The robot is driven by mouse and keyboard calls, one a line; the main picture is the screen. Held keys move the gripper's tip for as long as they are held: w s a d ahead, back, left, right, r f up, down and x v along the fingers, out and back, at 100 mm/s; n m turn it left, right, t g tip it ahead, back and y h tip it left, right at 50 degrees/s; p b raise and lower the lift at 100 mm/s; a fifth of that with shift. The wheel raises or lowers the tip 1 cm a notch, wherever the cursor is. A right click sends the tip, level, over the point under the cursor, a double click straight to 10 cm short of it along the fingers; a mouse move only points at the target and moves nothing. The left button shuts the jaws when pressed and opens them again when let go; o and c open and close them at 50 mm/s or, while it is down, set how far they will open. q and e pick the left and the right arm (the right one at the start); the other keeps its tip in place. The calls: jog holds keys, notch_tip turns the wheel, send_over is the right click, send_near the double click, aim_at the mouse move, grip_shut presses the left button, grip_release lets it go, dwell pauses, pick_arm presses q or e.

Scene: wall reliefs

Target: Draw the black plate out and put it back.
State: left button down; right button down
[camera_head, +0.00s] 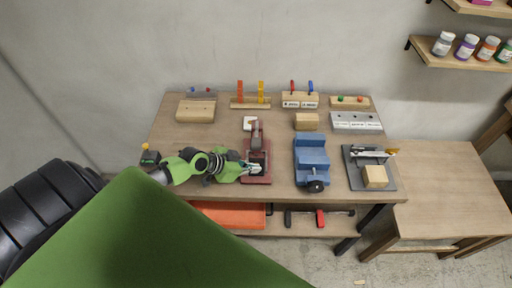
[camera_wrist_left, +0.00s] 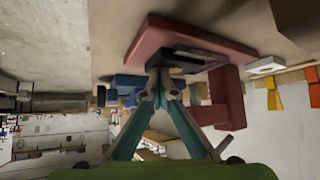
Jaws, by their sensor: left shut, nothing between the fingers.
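A dark red device (camera_head: 258,178) with an upright post stands near the front edge of the workbench. In the left wrist view the red device (camera_wrist_left: 160,35) appears upside down, with a dark slot and a small black piece (camera_wrist_left: 180,68), which looks like the black plate, at its front. My left gripper (camera_head: 255,169) is at the front of the red device. In the wrist view its fingertips (camera_wrist_left: 163,76) are together at or just before the black piece, with nothing held between them. I cannot tell whether they touch it. My right gripper is out of view.
A blue vise-like device (camera_head: 311,160) stands right of the red one. Farther right is a dark grey base (camera_head: 353,172) with a wooden block (camera_head: 375,177). Wooden blocks and racks line the bench (camera_head: 210,135) back. An orange panel (camera_head: 230,216) is below.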

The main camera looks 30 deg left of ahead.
pick_arm(q)
jog(key=shift+s+d+f, duration=0.15)
jog(key=shift+s+d, duration=0.1)
jog(key=shift+s, duration=0.3)
jog(key=shift+s+d+f, duration=0.2)
jog(key=shift+s+d, duration=0.1)
jog(key=shift+s, duration=0.2)
jog(key=shift+s+d+f, duration=0.15)
jog(key=shift+s+d, duration=0.1)
jog(key=shift+s, duration=0.4)
jog(key=shift+s+d+r, duration=0.25)
jog(key=shift+s+r, duration=0.05)
jog(key=shift+r, duration=0.3)
jog(key=shift+s+d+r, duration=0.25)
jog(key=shift+s+r, duration=0.1)
jog(key=shift+r, duration=0.3)
jog(key=shift+s+d+r, duration=0.25)
jog(key=shift+s+r, duration=0.05)
jog(key=shift+r, duration=0.3)
